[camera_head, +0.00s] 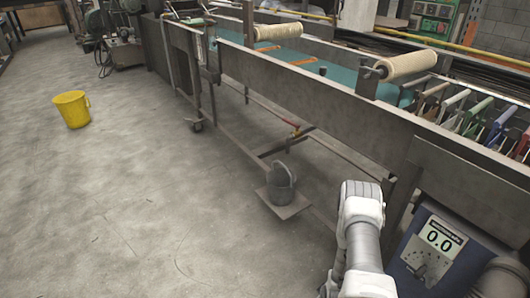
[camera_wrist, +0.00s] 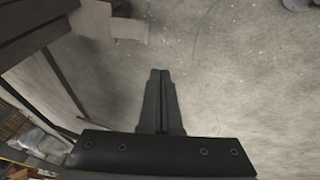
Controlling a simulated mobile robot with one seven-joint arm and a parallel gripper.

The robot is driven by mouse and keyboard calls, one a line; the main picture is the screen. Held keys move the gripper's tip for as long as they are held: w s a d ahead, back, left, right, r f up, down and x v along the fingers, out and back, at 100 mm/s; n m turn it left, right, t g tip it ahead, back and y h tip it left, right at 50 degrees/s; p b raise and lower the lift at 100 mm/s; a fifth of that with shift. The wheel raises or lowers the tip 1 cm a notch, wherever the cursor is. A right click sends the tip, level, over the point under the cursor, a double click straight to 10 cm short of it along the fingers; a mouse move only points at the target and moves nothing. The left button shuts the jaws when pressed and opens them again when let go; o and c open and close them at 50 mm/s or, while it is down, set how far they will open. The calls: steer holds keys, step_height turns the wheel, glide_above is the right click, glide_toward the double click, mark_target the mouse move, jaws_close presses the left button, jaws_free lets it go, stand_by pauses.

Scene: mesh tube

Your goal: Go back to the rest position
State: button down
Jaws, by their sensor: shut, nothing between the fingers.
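My gripper (camera_wrist: 160,74) shows in the wrist view with its two dark fingers closed together and nothing between them. Below the fingers in that view is bare grey concrete floor. In the head view my white arm (camera_head: 361,240) rises from the lower right, in front of the long metal machine. The fingers cannot be made out in the head view.
The long grey metal machine (camera_head: 300,100) runs along the right, with rollers (camera_head: 407,64) on top. A blue control box (camera_head: 432,255) reads 0.0. A grey bucket (camera_head: 281,185) stands on a plate beneath. A yellow bucket (camera_head: 72,109) stands on open floor at left.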

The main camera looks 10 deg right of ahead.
steer(key=w+a+r+m, duration=0.1)
steer(key=w+r, duration=0.3)
steer(key=r, duration=0.9)
steer(key=w+a+r+m, duration=0.1)
steer(key=w+r, duration=0.3)
steer(key=r, duration=0.8)
steer(key=w+a+r, duration=0.1)
steer(key=w+r, duration=0.3)
steer(key=r, duration=0.9)
steer(key=s+a+r+m+t, duration=0.1)
steer(key=s+a+r, duration=0.3)
steer(key=r, duration=0.5)
steer(key=s+a+r+m, duration=0.1)
steer(key=s+a+r, duration=0.3)
steer(key=r, duration=0.5)
steer(key=s+a+r+m+y, duration=0.1)
steer(key=s+a+r, duration=0.3)
steer(key=s, duration=0.5)
steer(key=s+a+r, duration=0.3)
steer(key=s+r, duration=0.2)
steer(key=s, duration=0.4)
step_height(320, 180, up, 21)
steer(key=p, duration=2.1)
steer(key=shift+f+t, duration=0.2)
steer(key=shift+t, duration=0.1)
